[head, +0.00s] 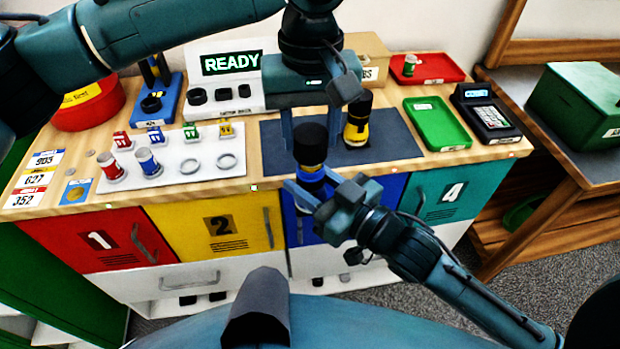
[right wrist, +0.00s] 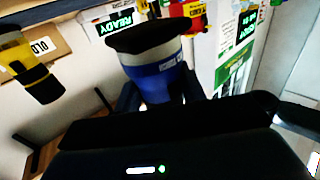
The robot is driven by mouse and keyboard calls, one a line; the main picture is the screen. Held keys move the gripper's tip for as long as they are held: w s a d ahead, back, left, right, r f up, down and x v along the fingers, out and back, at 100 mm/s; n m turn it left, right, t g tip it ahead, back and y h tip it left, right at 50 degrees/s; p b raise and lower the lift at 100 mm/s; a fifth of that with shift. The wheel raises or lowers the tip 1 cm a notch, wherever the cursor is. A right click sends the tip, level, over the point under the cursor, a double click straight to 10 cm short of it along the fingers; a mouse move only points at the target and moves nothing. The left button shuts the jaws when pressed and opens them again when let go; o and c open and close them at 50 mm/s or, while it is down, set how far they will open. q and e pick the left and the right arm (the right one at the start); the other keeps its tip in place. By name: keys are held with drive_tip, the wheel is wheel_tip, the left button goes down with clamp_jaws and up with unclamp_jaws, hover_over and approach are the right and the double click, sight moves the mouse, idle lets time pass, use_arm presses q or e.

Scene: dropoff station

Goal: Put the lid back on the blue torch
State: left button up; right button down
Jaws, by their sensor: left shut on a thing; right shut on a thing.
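The blue torch (head: 311,173) stands roughly upright in front of the worktop, held by my right gripper (head: 314,197), which is shut on its body. A black lid (head: 309,145) is at the torch's top end, with no gap visible between them in the head view. My left gripper (head: 310,130) reaches down from above with a finger on each side of the black lid, shut on it. In the right wrist view the blue torch (right wrist: 160,78) shows a wide black top (right wrist: 143,34). Whether the lid is fully seated cannot be told.
A yellow torch (head: 356,132) stands on the dark mat (head: 395,143) just behind and right. A green tray (head: 437,124), a red tray (head: 436,69) and a keypad device (head: 485,112) lie further right. A white holder board (head: 205,162) with red and blue cylinders is left.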

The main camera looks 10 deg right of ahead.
sight(314, 183)
use_arm(q)
drive_tip(key=shift+s, duration=0.1)
idle(0.5)
drive_tip(key=shift+f, duration=0.85)
drive_tip(key=shift+f, duration=0.6)
